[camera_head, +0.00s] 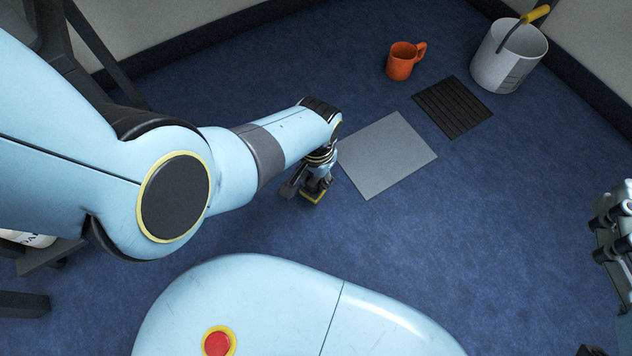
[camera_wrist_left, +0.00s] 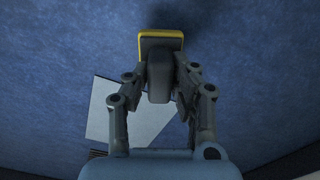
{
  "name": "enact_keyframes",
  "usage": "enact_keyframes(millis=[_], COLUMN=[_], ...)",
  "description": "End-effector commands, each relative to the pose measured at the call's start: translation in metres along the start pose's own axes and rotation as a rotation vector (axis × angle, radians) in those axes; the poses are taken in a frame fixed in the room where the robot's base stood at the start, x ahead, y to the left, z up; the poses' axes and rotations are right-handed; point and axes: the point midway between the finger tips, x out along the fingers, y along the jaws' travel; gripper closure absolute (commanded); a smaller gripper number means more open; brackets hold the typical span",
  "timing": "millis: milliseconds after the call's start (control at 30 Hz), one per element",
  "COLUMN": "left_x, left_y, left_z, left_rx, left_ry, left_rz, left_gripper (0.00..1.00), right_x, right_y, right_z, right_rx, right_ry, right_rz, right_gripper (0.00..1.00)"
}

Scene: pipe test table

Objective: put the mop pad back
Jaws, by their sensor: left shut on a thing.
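The mop pad, as I take it, is a dark pad (camera_head: 313,197) with a yellow rim and a grey block on its back. In the left wrist view the pad (camera_wrist_left: 161,38) shows beyond my fingers, with the grey block between them. My left gripper (camera_head: 317,183) is shut on it, left of the light grey square mat (camera_head: 385,155). The fingers partly hide the pad in the head view, and I cannot tell whether it touches the floor. My right gripper (camera_head: 613,225) shows only in part at the right edge, and its opening is unclear.
A black ribbed mat (camera_head: 452,107) lies beyond the grey square. An orange mug (camera_head: 400,62) and a white bucket (camera_head: 507,60) with a yellow-gripped handle stand farther back, near the wall. The blue floor right of the grey square is clear.

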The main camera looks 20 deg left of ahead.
Motion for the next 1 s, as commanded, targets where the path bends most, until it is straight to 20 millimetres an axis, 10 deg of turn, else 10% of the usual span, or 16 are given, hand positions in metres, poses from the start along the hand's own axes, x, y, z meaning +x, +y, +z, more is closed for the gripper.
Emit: enact_keyframes(millis=[600, 1000], left_x=[0.032, 0.033], left_y=[0.000, 0.000], left_z=[0.001, 0.000], left_rx=[0.000, 0.000], left_ry=[-0.002, 0.000], left_rz=[0.000, 0.000], left_gripper=[1.00, 1.00], right_x=[0.021, 0.017], right_y=[0.000, 0.000], right_z=[-0.157, -0.170], right_rx=[-0.067, -0.073], right_ry=[0.674, 0.727], right_rz=[-0.013, -0.014], right_gripper=[0.53, 0.53])
